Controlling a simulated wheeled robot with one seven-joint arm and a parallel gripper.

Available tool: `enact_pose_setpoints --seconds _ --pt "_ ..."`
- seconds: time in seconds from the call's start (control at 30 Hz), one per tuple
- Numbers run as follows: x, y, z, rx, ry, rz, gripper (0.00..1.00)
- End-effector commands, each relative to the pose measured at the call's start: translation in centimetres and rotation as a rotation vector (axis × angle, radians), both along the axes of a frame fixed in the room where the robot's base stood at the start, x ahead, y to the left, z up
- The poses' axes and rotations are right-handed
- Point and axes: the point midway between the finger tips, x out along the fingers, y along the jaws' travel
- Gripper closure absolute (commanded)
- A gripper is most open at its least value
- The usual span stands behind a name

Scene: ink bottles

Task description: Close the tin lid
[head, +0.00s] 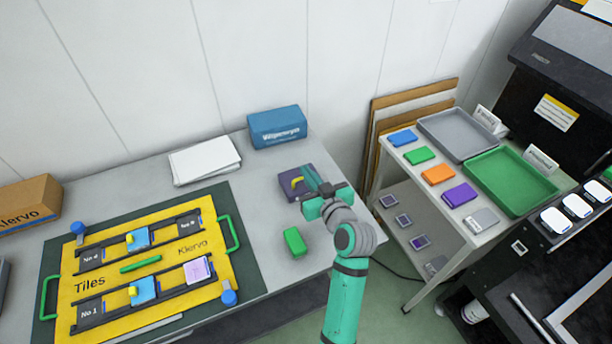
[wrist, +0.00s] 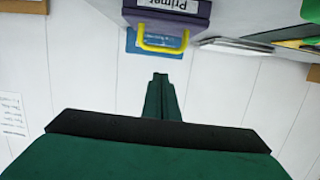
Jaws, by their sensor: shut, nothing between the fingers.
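The tin (head: 287,187) is a dark purple box with a yellow handle, on the right part of the grey table in the head view. Its purple side with a "Primer" label and the yellow handle (wrist: 163,45) shows upside down at the top of the wrist view. My gripper (head: 313,177) is at the tin's right side in the head view and partly covers it. In the wrist view my gripper (wrist: 160,76) has its fingers together and empty, with their tips apart from the handle in the picture. I cannot tell how far the lid is open.
A green block (head: 295,241) lies in front of the tin. A blue box (head: 277,127) and white sheets (head: 205,160) are behind it. A yellow tile board (head: 150,262) fills the table's left. A side table with a green tray (head: 510,181) stands right.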

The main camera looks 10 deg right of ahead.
Motion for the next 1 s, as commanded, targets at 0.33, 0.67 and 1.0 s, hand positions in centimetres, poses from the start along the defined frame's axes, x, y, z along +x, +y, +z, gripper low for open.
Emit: enact_pose_setpoints --seconds 0.33,0.67,1.0 --pt "-5.6 -1.6 -0.8 0.000 -0.004 0.001 1.00" --pt "-8.0 -2.3 -1.1 0.000 -0.006 0.002 1.00" --pt "-8.0 -2.3 -1.1 -0.001 -0.007 0.002 1.00"
